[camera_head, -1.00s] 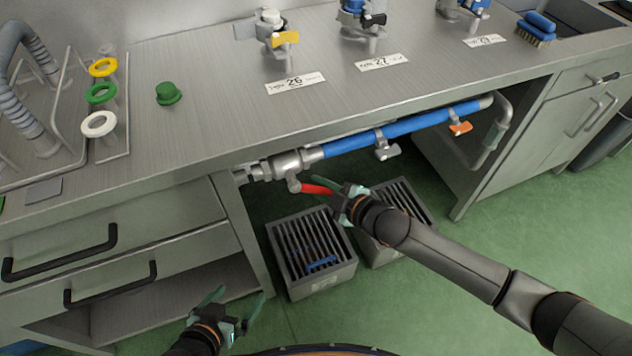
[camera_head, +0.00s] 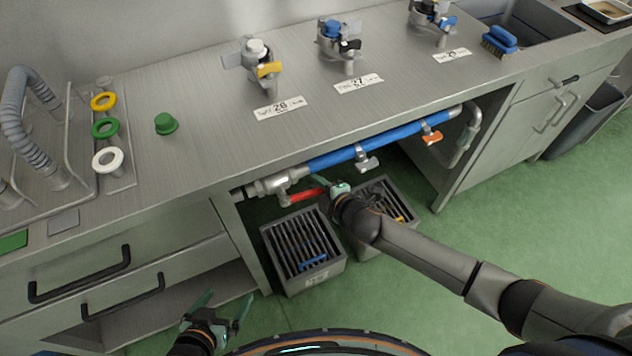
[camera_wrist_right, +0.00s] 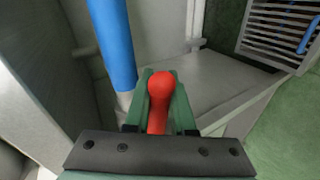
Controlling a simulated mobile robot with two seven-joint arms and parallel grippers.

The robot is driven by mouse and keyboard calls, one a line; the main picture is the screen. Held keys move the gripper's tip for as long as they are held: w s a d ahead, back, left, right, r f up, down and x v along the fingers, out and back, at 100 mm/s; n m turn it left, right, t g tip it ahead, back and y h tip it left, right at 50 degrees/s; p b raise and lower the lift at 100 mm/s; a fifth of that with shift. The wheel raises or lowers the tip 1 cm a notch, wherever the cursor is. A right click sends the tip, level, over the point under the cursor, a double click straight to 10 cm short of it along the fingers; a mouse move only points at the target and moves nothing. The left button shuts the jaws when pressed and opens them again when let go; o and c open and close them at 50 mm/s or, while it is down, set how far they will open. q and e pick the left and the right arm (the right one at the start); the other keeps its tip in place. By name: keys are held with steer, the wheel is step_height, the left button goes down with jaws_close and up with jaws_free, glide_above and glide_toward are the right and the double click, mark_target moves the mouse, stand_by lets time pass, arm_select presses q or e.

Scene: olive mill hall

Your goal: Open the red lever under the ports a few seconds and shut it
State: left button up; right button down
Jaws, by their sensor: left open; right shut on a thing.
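The red lever (camera_head: 306,195) sits on a metal valve (camera_head: 277,184) on the pipe under the bench edge. In the head view it points right, roughly along the pipe. My right gripper (camera_head: 330,188) is shut on its free end. In the right wrist view the red lever (camera_wrist_right: 160,95) stands between the two green fingers. My left gripper (camera_head: 222,312) is open and empty, low in front of the drawers. The ports (camera_head: 262,70) with number labels stand on the bench top above.
A blue pipe (camera_head: 385,140) with a grey and an orange lever runs right of the valve. Two slatted crates stand on the floor below, one (camera_head: 303,252) left of my right gripper. Drawers with black handles are at left. Green floor is free at right.

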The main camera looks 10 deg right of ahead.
steer(key=shift+w+r, duration=0.1)
stand_by(0.3)
steer(key=c, duration=0.8)
jaws_free()
arm_select(q)
steer(key=shift+w+r, duration=0.1)
steer(key=shift+w, duration=0.05)
arm_select(e)
steer(key=shift+o, duration=0.2)
steer(key=shift+r, duration=0.15)
arm_select(q)
steer(key=shift+r, duration=0.1)
